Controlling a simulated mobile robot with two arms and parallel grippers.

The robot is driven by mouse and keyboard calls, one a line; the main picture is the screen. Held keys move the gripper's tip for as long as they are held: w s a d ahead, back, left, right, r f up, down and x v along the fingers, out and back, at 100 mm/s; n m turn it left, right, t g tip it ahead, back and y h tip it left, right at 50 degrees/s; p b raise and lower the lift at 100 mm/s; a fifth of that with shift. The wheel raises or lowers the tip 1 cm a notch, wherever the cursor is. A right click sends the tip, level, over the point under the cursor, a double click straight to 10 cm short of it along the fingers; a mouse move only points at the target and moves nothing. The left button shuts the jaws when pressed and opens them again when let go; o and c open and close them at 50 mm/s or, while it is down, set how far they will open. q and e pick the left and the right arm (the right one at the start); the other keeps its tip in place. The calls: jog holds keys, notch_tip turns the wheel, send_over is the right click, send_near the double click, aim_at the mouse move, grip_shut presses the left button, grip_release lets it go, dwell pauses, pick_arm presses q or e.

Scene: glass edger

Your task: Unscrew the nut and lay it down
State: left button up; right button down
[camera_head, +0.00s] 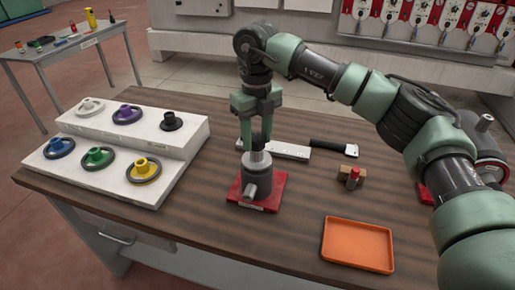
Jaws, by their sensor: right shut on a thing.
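My right gripper (256,140) points straight down over the grey metal spindle (258,165), which stands upright on a red base plate (272,192) near the middle of the bench. Its fingers are shut around a small dark piece at the top of the spindle, seemingly the nut; the fingers partly hide it. I cannot tell whether it is still on the thread. An empty orange tray (357,246) lies on the bench at the front right. My left gripper is out of view.
A white stepped stand (110,182) with several coloured flanged wheels fills the bench's left side. Behind the spindle lie a pale bar (288,152) and a black-handled tool (336,147). A wooden block (352,184) with a red piece stands right of the spindle. Bare wood lies before the tray.

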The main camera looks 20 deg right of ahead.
aim_at(257, 137)
jog(key=n, duration=0.6)
jog(key=shift+n, duration=0.3)
jog(key=shift+r+p, duration=0.65)
jog(key=shift+r+p, duration=1.1)
jog(key=shift+r, duration=0.7)
jog(key=shift+r+p, duration=1.4)
jog(key=shift+r, duration=0.65)
jog(key=shift+f, duration=0.1)
